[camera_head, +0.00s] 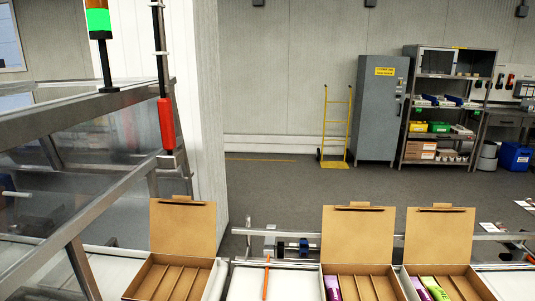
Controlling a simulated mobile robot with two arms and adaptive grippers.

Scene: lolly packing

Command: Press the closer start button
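I cannot make out a start button in the head view. A metal-framed machine with clear panels (95,130) fills the left side. A signal tower (98,18) on it shows green below an orange section. A red handle-like part (166,124) is on its upright post. Open cardboard boxes with raised lids stand along the front: one at left (183,228), one in the middle (358,240) and one at right (440,238). Neither of my grippers shows.
A metal rail (290,233) runs behind the boxes, with a thin orange bar (266,278) between the left and middle boxes. Farther back are a yellow hand truck (336,130), a grey cabinet (378,108), a loaded shelf (440,105) and a blue bin (515,156). The floor between is clear.

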